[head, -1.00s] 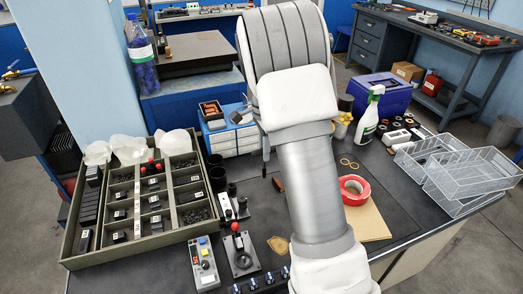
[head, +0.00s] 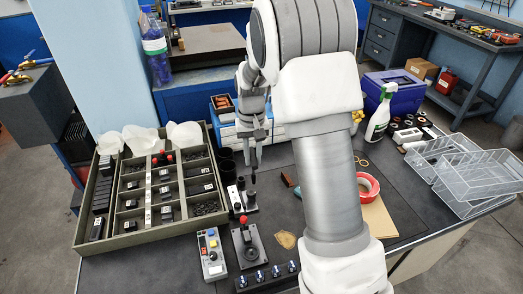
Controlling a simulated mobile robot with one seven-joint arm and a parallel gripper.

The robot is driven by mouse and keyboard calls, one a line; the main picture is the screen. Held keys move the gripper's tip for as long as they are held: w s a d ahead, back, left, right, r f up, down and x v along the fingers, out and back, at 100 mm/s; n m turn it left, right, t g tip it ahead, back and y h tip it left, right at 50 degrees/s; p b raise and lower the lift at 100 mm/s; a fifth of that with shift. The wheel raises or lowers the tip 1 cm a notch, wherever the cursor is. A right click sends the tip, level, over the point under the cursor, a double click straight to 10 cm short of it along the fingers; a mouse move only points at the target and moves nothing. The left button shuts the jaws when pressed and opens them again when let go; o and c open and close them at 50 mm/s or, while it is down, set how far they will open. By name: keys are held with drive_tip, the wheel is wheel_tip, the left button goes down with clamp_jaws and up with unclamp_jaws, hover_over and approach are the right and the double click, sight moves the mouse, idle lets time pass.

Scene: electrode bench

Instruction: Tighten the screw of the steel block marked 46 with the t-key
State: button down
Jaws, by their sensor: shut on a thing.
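My gripper (head: 254,158) hangs pointing down over the bench, in front of the blue and white drawer units. Its jaws are shut on a thin dark upright piece, which looks like the t-key (head: 253,176). The piece's lower end is just above or at a small black and white fixture (head: 250,199); I cannot tell if they touch. Several dark blocks with pale labels (head: 163,193) sit in the compartments of the sorting tray at left. The numbers are too small to read, so I cannot tell which block is marked 46.
The green-grey sorting tray (head: 150,237) fills the bench's left side. A control box (head: 211,254) and a red-knobbed joystick (head: 244,243) stand at the front. Dark cups stand behind the fixture.

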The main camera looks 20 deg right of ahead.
drive_tip(key=s+a+n, duration=0.3)
drive_tip(key=a+n, duration=0.3)
drive_tip(key=n, duration=0.8)
drive_tip(key=shift+w+f+b, duration=0.15)
drive_tip(key=shift+f+b, duration=0.6)
drive_tip(key=shift+f, duration=0.45)
drive_tip(key=shift+w+f+b, duration=0.1)
drive_tip(key=shift+f+b, duration=0.65)
drive_tip(key=shift+f, duration=0.45)
drive_tip(key=shift+f+b, duration=0.5)
drive_tip(key=shift+f, duration=0.3)
drive_tip(key=c, duration=1.3)
unclamp_jaws()
clamp_jaws()
